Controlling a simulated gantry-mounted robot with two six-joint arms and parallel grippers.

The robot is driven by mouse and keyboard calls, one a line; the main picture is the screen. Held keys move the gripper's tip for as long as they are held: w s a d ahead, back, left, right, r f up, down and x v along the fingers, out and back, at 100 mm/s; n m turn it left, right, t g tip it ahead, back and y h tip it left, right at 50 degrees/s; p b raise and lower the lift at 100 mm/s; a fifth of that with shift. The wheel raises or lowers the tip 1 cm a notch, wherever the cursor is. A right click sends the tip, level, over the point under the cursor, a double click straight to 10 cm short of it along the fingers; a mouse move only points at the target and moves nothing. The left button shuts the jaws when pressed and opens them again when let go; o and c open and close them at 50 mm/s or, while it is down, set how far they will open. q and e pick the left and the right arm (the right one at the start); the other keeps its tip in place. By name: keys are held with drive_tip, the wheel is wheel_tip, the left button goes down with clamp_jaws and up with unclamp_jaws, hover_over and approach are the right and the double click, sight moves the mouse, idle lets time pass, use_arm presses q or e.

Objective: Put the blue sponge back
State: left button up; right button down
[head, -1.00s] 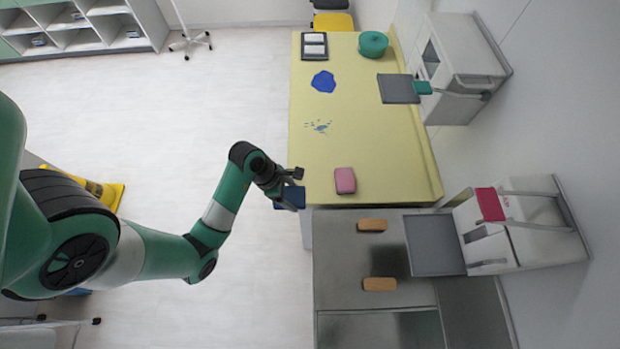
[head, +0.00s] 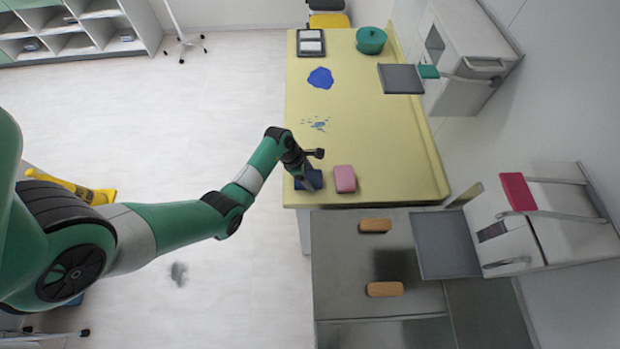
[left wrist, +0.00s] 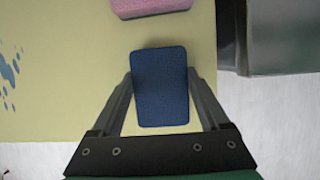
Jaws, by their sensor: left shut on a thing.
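The blue sponge (left wrist: 160,87) is a dark blue rounded block between the fingers of my left gripper (left wrist: 161,85) in the left wrist view. The gripper is shut on it. In the head view my left gripper (head: 312,172) and the blue sponge (head: 311,181) are at the near-left corner of the yellow table (head: 370,130), just left of the pink sponge (head: 345,179). The pink sponge also shows at the top of the left wrist view (left wrist: 150,7). I cannot tell whether the blue sponge touches the table. My right gripper is not in view.
A blue patch (head: 320,78) and small blue spots (head: 316,124) are on the table. A green pot (head: 370,41) and a framed tray (head: 310,43) stand at its far end. Two wooden blocks (head: 375,225) lie on the grey counter (head: 345,270).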

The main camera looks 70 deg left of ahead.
use_arm(q)
drive_tip(key=shift+f, duration=0.1)
drive_tip(key=shift+f, duration=0.15)
drive_tip(key=o, duration=1.5)
drive_tip(key=shift+c, duration=0.2)
drive_tip(key=p+v, duration=0.4)
drive_tip(key=v, duration=0.8)
drive_tip(key=shift+r, duration=0.2)
drive_tip(key=shift+w, duration=0.1)
